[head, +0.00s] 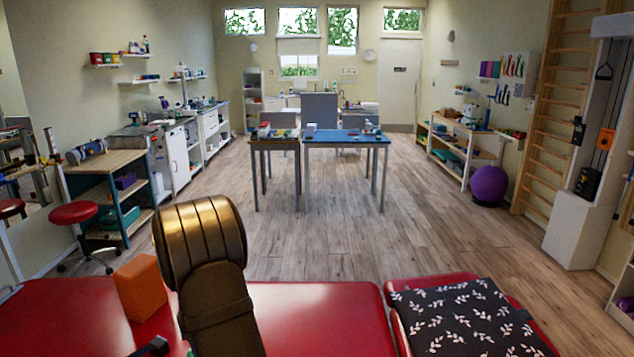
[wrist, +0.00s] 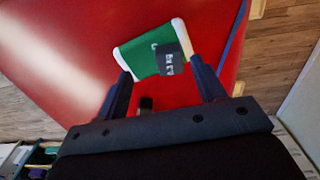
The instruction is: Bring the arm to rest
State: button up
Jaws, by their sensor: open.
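My gripper (wrist: 160,67) shows in the wrist view with its two dark fingers spread wide apart. Nothing is gripped between them. Beyond the fingertips lies a green piece with white edges (wrist: 138,58) on the red padded couch (wrist: 70,60). A dark patch with pale lettering (wrist: 170,62) overlaps the green piece. In the head view my bronze and dark arm stands in front of the couch (head: 320,305) and hides part of it. I cannot make out the gripper clearly there.
An orange block (head: 140,288) stands on the couch left of my arm. A dark leaf-patterned cushion (head: 465,318) lies at the right. A red stool (head: 74,213) stands at the left. The floor (head: 320,235) between couch and blue-topped table (head: 345,138) is clear.

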jog(key=shift+n, duration=0.3)
jog(key=s+a+f, duration=0.1)
jog(key=a+f, duration=0.1)
jog(key=a, duration=0.4)
jog(key=s+a+f, duration=0.1)
jog(key=a+f, duration=0.2)
jog(key=a, duration=0.3)
jog(key=s+a+f, duration=0.1)
jog(key=a+f, duration=0.2)
jog(key=a, duration=0.3)
jog(key=shift+s+a, duration=0.1)
jog(key=shift+s, duration=0.3)
jog(key=f, duration=0.1)
jog(key=a+f, duration=0.1)
jog(key=f, duration=0.1)
jog(key=shift+s+a, duration=0.1)
jog(key=shift+s, duration=0.05)
jog(key=shift+f, duration=0.5)
jog(key=shift+r, duration=0.1)
